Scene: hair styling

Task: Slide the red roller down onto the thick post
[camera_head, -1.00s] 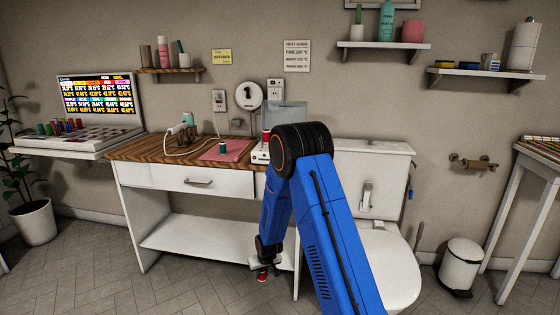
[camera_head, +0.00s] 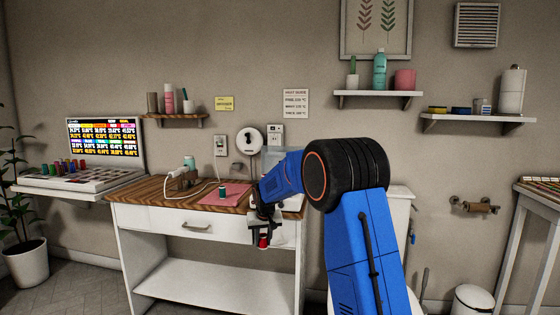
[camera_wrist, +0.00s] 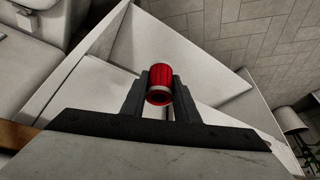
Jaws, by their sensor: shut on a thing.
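The red roller (camera_head: 263,241) hangs under my gripper (camera_head: 264,231), in front of the white table's front edge at its right end. In the wrist view the same red roller (camera_wrist: 160,78) sits between the two dark fingers of my gripper (camera_wrist: 160,88). The fingers are shut on it, and a pale band and a dark opening show at its near end. No thick post can be made out; my arm covers much of the tabletop's right end, where part of a white device (camera_head: 291,203) shows.
A wooden tabletop (camera_head: 150,190) carries a pink mat (camera_head: 238,190) with a green roller (camera_head: 222,192) standing on it. A white cord lies to the left. A side shelf holds a tray (camera_head: 85,181) with several coloured rollers. Open floor lies before the table.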

